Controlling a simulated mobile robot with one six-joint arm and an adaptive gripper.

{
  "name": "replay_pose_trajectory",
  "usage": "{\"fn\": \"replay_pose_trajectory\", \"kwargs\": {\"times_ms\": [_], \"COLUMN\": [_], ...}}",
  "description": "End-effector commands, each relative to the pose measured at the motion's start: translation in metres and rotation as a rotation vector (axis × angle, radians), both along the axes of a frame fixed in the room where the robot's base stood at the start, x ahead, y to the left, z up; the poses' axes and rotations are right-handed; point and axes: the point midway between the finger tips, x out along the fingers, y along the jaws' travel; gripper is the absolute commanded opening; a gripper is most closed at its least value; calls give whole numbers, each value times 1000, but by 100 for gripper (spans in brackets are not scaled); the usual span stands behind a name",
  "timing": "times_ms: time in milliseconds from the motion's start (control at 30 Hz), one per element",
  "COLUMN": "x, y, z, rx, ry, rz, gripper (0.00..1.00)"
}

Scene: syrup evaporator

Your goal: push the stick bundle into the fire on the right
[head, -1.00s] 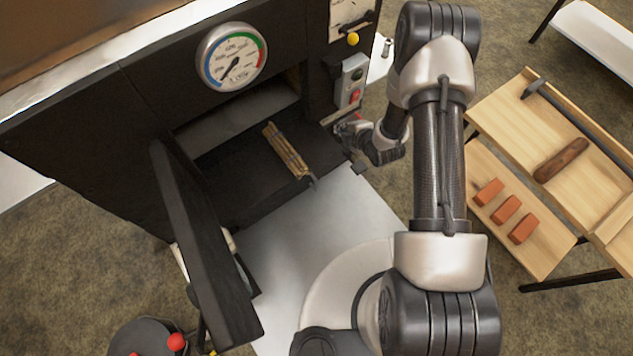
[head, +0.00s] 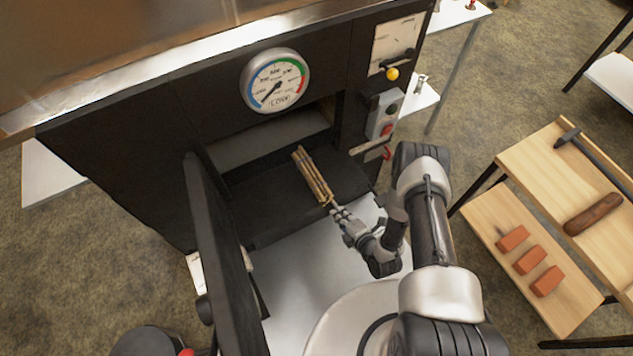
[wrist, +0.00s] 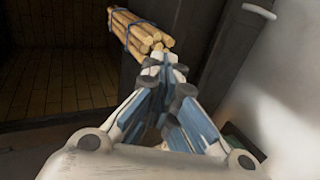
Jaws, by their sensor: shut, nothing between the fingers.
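The stick bundle (head: 312,175) is a tied bunch of light brown sticks. It lies on the dark floor of the firebox mouth (head: 270,190), its near end towards me. The bundle also shows at the top of the wrist view (wrist: 143,30), with a dark tie around it. My gripper (head: 336,208) is shut and empty, its fingertips at the bundle's near end. In the wrist view the closed fingertips (wrist: 160,62) are right at the stick ends; I cannot tell whether they touch. No flames show in either view.
The black firebox door (head: 222,260) stands open on the left. A pressure gauge (head: 275,82) is above the opening, and a switch box (head: 384,112) is to its right. A wooden bench (head: 545,180) with bricks (head: 530,260) and a hammer (head: 590,150) stands farther right.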

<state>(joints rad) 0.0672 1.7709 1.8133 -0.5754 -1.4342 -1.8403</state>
Motion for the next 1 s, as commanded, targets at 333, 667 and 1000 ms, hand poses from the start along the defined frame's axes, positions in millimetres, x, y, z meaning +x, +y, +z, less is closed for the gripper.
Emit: {"fn": "replay_pose_trajectory", "kwargs": {"times_ms": [333, 667, 1000], "x": [24, 48, 76], "y": [16, 33, 52], "z": [-25, -34, -34], "rx": [0, 0, 1], "ry": [-1, -2, -2], "rz": [1, 2, 2], "gripper": [0, 0, 0]}}
